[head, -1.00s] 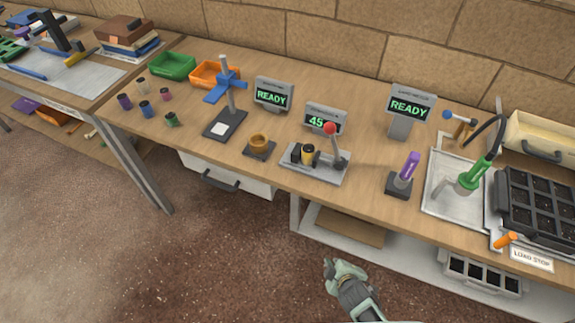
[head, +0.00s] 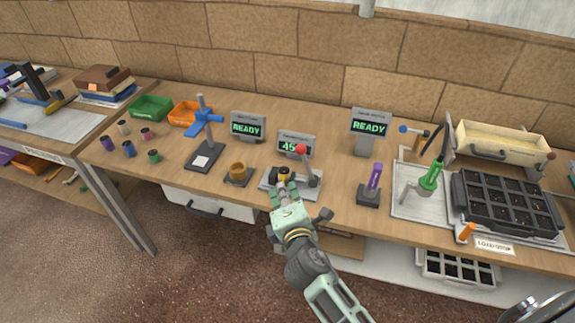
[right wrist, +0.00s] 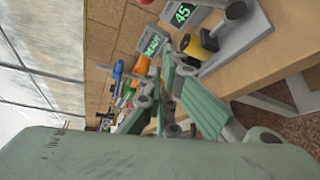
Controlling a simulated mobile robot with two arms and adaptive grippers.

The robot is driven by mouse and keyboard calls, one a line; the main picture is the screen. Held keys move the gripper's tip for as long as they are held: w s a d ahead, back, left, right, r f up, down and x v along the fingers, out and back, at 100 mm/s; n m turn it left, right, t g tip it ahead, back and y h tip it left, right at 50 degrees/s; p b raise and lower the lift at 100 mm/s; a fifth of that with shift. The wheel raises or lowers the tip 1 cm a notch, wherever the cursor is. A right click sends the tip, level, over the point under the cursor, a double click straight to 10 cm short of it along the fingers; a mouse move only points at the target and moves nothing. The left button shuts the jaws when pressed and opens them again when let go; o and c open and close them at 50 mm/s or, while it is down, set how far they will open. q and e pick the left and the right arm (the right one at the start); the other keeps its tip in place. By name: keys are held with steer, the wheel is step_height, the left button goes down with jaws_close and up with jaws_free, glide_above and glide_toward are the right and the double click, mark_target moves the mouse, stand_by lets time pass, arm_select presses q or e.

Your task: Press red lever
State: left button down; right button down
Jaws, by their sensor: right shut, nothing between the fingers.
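The red lever has a red ball knob (head: 300,150) on a grey arm that stands up from a small grey press base (head: 309,186). My right gripper (head: 284,187) is shut and empty, over the front left part of the press, below and left of the knob in the picture. It hides part of the base. My left gripper is not in view.
Behind the press stands a display reading 45 (head: 294,144). Two READY displays (head: 246,127) (head: 369,127) stand behind to either side. A yellow ring fixture (head: 238,172) is to the left. A purple-handled tool in a stand (head: 375,178) is to the right.

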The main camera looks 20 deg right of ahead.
mark_target(308, 166)
steer(key=shift+r, duration=0.45)
steer(key=a+x, duration=0.1)
steer(key=x, duration=0.9)
steer(key=d+p, duration=0.1)
steer(key=s+d+r+p, duration=0.1)
steer(key=d, duration=0.1)
steer(key=d+p, duration=0.1)
steer(key=shift+s+d+r, duration=0.2)
steer(key=shift+s, duration=0.05)
